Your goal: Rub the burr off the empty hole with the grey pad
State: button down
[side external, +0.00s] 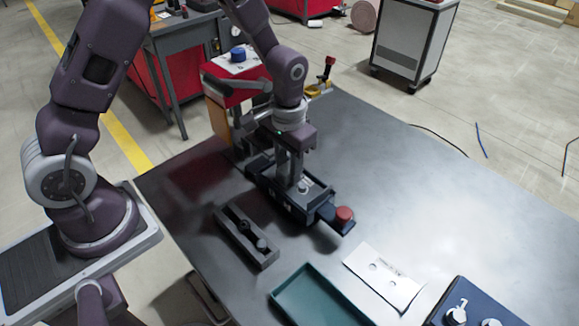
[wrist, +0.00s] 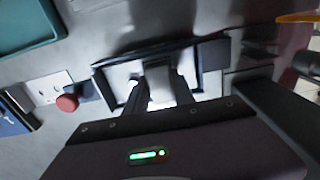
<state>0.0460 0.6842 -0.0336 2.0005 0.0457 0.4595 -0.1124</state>
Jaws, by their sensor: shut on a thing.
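My gripper (side external: 294,183) points down into a black open-topped box (side external: 313,219) on the table. In the wrist view its fingers (wrist: 160,98) reach into the same box. They are shut on a small grey piece, largely hidden by the fingers; I cannot tell for sure that it is the pad. Pale, shiny surfaces show beside the fingers. A long dark block (side external: 234,226) lies apart from the box, with round features on its top. I cannot make out which hole is empty, nor a burr.
A red knob (side external: 344,213) stands at the box's near end. A white card with two round marks (side external: 385,276), a green tray (side external: 302,285) and a dark blue fixture (side external: 480,305) lie nearer the camera. The table's right part is clear.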

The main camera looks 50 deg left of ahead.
jog(key=shift+a, duration=0.95)
jog(key=shift+d, duration=1.3)
notch_tip(320, 180, up, 6)
jog(key=shift+a, duration=0.1)
